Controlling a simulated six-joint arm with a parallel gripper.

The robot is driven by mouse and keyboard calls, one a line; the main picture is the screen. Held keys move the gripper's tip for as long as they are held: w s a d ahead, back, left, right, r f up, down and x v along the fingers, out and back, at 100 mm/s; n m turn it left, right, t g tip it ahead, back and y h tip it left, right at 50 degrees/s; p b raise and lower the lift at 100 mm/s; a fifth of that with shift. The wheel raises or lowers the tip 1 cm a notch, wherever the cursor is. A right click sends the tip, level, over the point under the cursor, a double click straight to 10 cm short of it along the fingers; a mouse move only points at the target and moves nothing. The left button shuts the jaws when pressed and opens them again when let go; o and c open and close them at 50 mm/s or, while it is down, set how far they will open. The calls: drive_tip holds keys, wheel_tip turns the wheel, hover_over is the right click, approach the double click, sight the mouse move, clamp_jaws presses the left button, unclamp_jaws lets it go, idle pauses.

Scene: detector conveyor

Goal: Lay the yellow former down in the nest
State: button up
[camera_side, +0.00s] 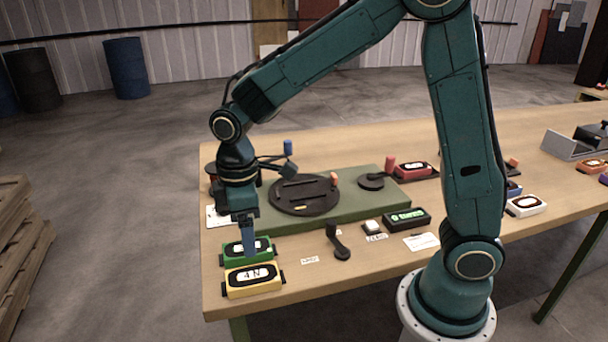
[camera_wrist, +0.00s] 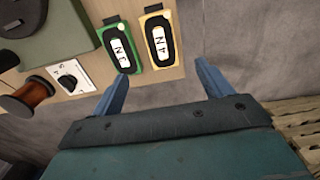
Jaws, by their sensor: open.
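The yellow former (camera_side: 253,280), a block with a dark top and a white label, lies at the table's near left corner. It also shows in the wrist view (camera_wrist: 160,42), ahead of and between my finger tips. My gripper (camera_side: 249,252) is open and empty, fingers pointing down, by the green former. In the wrist view my gripper (camera_wrist: 163,80) has its two blue fingers spread wide. A round black disc (camera_side: 300,208) with slots sits on the green base (camera_side: 350,205); I cannot tell whether it is the nest.
A green former (camera_side: 233,256) lies directly behind the yellow one. A black crank (camera_side: 338,242) and a dark box with a green display (camera_side: 408,219) stand to the right. A reddish spool (camera_wrist: 33,93) shows in the wrist view. A red former (camera_side: 411,170) lies further back.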

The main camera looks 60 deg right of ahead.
hover_over(252, 275)
wheel_tip(252, 275, down, 7)
drive_tip(key=shift+r, duration=0.1)
idle(0.3)
drive_tip(key=shift+s+f, duration=0.1)
drive_tip(key=shift+f, duration=2.5)
drive_tip(key=c, duration=1.2)
drive_tip(key=shift+c, duration=0.2)
drive_tip(key=shift+r, duration=0.15)
wheel_tip(252, 275, up, 20)
